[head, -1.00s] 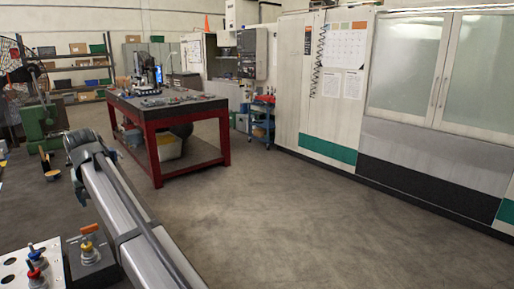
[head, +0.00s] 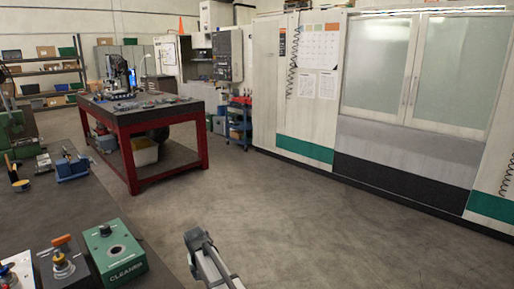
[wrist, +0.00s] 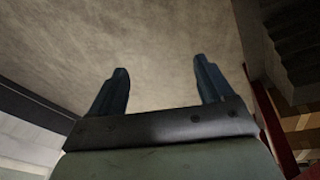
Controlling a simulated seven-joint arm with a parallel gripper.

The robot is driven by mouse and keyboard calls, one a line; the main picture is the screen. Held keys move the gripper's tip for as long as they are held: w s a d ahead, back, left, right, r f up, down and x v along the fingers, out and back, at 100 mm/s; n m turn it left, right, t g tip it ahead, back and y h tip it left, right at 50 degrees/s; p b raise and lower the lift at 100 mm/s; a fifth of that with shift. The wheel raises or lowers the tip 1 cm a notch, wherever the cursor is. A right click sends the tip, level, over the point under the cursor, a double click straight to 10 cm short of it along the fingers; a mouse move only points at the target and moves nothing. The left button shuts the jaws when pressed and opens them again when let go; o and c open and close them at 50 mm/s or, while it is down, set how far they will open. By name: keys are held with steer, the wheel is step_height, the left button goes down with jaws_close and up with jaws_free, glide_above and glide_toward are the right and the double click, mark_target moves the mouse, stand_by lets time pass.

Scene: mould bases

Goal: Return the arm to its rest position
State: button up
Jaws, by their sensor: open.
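My gripper (wrist: 160,88) shows in the wrist view with its two dark fingers spread wide apart. Nothing is between them, and the concrete floor lies beyond. In the head view, part of my grey arm (head: 208,262) shows low in the middle, over the floor and to the right of the dark bench. I cannot make out the fingers in the head view.
A dark bench (head: 75,215) at the left holds a green CLEANER box (head: 114,252), an orange-topped fixture (head: 64,263) and a blue holder (head: 72,166). A red-framed table (head: 170,180) stands behind. A large machine cabinet (head: 405,145) lines the right. The middle floor is clear.

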steer(key=s+d+f+m+g, duration=0.1)
steer(key=s+d+f+g, duration=0.1)
steer(key=s+d+f, duration=0.9)
steer(key=s+d+f+m+g, duration=0.1)
steer(key=s+d+f+g, duration=0.2)
steer(key=s+d+f, duration=0.85)
steer(key=s+d+f+g, duration=0.1)
steer(key=s+d+f, duration=0.2)
steer(key=s, duration=0.6)
steer(key=s+d+f+m+g, duration=0.1)
steer(key=s+d+f+g, duration=0.1)
steer(key=s+d, duration=0.4)
steer(key=s+d+f+m+g, duration=0.1)
steer(key=s+d+f, duration=0.3)
steer(key=s, duration=0.9)
steer(key=shift+d+f+y, duration=0.4)
steer(key=shift+f, duration=0.05)
